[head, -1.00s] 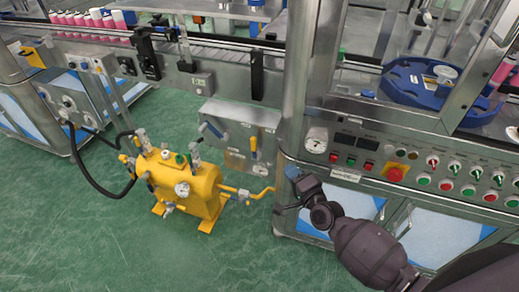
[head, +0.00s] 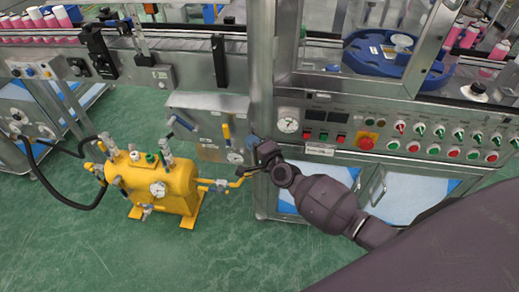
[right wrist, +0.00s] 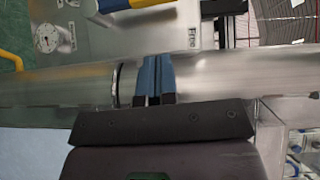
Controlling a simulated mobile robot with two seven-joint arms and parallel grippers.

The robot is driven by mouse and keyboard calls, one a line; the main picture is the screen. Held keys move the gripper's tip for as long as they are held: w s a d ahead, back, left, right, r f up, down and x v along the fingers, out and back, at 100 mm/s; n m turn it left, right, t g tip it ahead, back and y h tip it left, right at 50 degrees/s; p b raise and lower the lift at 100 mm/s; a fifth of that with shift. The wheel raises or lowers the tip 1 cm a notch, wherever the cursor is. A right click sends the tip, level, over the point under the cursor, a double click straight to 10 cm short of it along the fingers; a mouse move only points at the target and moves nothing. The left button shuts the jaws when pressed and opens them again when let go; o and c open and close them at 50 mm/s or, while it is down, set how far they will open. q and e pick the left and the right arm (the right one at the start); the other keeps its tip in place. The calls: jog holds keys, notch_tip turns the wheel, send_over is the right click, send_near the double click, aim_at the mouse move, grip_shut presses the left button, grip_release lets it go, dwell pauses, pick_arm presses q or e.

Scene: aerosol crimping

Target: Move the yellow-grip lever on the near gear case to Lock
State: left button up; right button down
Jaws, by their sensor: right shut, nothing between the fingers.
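The near gear case is a grey metal box (head: 205,104) in the middle of the head view, left of a steel post. Its yellow-grip lever (head: 226,131) stands nearly upright on the front face, with a blue lower part. In the right wrist view a blue and yellow part of the lever (right wrist: 140,4) shows at the top edge, mostly cut off. A label reading "Free" (right wrist: 193,25) is on the case. My right gripper (head: 251,143) is right of the lever and apart from it. Its blue fingers (right wrist: 153,75) are shut and empty in front of the post. My left gripper is not in view.
A second lever with a blue grip (head: 181,122) is on the case's left side. A round gauge (head: 235,158) sits below the yellow lever. A yellow tank (head: 160,185) with pipes stands on the floor at left. The steel post (right wrist: 240,72) and a button panel (head: 400,145) are at right.

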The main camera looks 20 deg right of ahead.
aim_at(229, 135)
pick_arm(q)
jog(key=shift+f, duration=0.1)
pick_arm(e)
jog(key=w+a, duration=0.4)
jog(key=w, duration=0.1)
jog(key=shift+f, duration=0.15)
